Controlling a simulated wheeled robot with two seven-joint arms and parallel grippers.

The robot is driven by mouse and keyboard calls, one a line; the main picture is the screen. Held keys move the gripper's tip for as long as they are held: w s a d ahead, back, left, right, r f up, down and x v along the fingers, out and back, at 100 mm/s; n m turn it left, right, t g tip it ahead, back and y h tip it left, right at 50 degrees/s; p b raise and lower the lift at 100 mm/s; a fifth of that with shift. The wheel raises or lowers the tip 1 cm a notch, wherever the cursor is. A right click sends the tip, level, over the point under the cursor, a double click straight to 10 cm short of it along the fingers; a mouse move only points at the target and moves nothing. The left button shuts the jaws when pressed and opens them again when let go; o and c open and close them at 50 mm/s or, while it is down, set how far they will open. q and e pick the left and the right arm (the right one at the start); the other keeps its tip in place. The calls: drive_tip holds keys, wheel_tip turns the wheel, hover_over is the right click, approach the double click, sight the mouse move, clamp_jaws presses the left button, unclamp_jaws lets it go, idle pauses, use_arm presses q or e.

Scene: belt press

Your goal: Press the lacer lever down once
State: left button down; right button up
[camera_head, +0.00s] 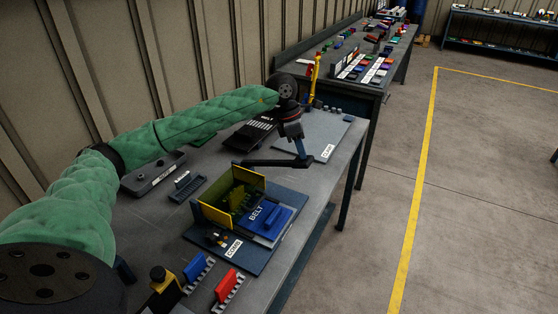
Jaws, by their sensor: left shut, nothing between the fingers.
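My left gripper (302,153) hangs from the end of my green-sleeved arm, pointing down, with its slim fingers shut and empty. Its tip is by the right end of a dark flat bar (272,163), which looks like the lacer lever. I cannot tell whether the tip touches the bar. The bar runs left toward the back of the lacer (262,181), which has yellow-edged upright plates on a dark base. A blue block marked BELT (269,219) lies in front of the plates. My right gripper is not in view.
A grey labelled mat (325,138) lies behind the gripper on the workbench (148,222). A black keypad-like device (250,135), a grey box (153,174), and red (228,285) and blue (194,266) pieces in racks stand around. A second bench (349,47) is beyond; open floor lies right.

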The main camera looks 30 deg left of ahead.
sight(305, 166)
use_arm(q)
drive_tip(key=shift+f, duration=0.15)
drive_tip(key=shift+b+x, duration=1.1)
drive_tip(key=shift+x, duration=0.3)
drive_tip(key=shift+f, duration=0.1)
drive_tip(key=shift+b+x, duration=1)
drive_tip(key=shift+x, duration=0.3)
drive_tip(key=shift+f, duration=0.1)
